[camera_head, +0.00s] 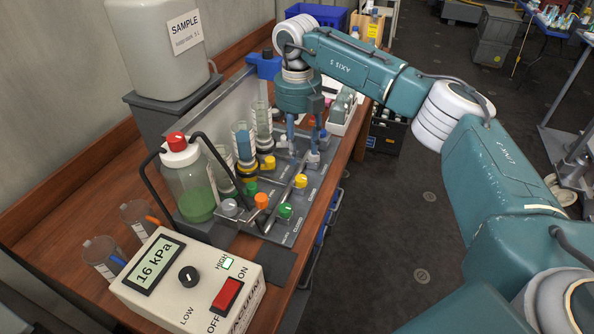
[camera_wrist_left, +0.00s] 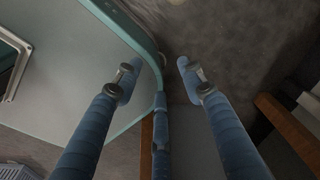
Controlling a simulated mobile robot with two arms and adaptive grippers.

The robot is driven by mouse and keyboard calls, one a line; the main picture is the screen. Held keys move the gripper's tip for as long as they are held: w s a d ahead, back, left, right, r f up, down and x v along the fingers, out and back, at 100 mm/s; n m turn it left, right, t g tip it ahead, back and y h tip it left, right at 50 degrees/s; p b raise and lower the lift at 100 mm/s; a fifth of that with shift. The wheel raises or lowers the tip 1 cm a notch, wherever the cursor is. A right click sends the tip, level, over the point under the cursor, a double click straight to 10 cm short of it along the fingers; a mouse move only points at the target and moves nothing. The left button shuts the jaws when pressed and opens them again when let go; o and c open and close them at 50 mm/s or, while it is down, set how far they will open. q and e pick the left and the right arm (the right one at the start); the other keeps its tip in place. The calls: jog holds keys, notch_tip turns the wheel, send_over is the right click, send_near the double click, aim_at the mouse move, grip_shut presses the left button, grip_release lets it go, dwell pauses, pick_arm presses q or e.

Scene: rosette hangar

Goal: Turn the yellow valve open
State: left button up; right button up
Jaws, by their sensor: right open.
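Two yellow knobs show in the head view. One yellow valve knob (camera_head: 300,181) sits on the grey valve panel (camera_head: 289,232), and another yellow knob (camera_head: 268,163) is farther left, by the cylinders. My right gripper (camera_head: 303,153) points down over the far part of the panel, beyond the nearer yellow knob. Its blue fingers are apart, and I see nothing held; what is between the tips is unclear. My left gripper (camera_wrist_left: 158,80) shows only in the left wrist view, with its fingers apart and empty.
Orange (camera_head: 261,201), green (camera_head: 285,211) and grey (camera_head: 229,207) knobs share the panel. Clear cylinders (camera_head: 243,146) and a red-capped bottle (camera_head: 190,185) stand close on the left. A pump box (camera_head: 185,277) reading 16 kPa stands in front. Floor is open right of the bench.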

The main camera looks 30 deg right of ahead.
jog(key=b, duration=0.3)
send_over(301, 178)
notch_tip(301, 178, down, 5)
jog(key=shift+s+a+r, duration=0.1)
jog(key=shift+s, duration=0.05)
notch_tip(301, 178, down, 3)
jog(key=b, duration=0.2)
jog(key=shift+b, duration=0.3)
notch_tip(301, 178, down, 2)
jog(key=shift+b, duration=0.65)
jog(key=shift+c, duration=0.6)
jog(key=c, duration=0.9)
pick_arm(q)
notch_tip(301, 178, down, 8)
jog(key=s, duration=0.2)
jog(key=shift+s+r, duration=0.25)
jog(key=shift+s, duration=0.1)
pick_arm(e)
grip_shut()
